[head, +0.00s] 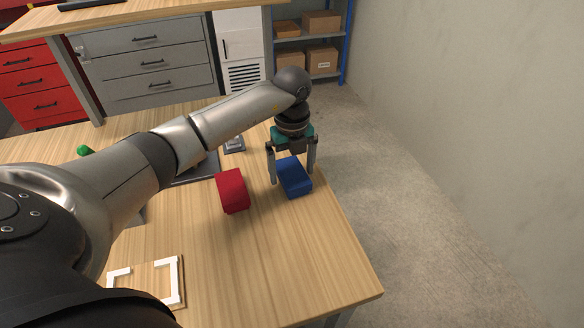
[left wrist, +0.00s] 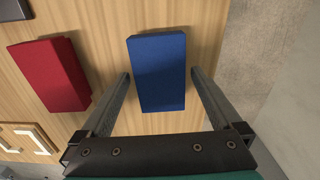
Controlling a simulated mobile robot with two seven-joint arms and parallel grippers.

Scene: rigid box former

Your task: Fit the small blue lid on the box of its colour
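A blue block-shaped piece (head: 294,177) stands on the wooden table near its right edge. It also shows in the left wrist view (left wrist: 158,72). I cannot tell from these frames whether it is the lid, the box or both together. My left gripper (head: 292,180) points down over it, with one finger on each side. The fingers are open, and the left wrist view shows gaps between them (left wrist: 162,88) and the blue sides. A red block-shaped piece (head: 232,191) stands to the left of the blue one. My right gripper is not in view.
A wooden board with white corner brackets (head: 175,282) lies at the table's near left. A small green thing (head: 85,150) shows at the left, partly hidden by my arm. The table (head: 290,255) is clear in front of the blue piece. Its right edge is close.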

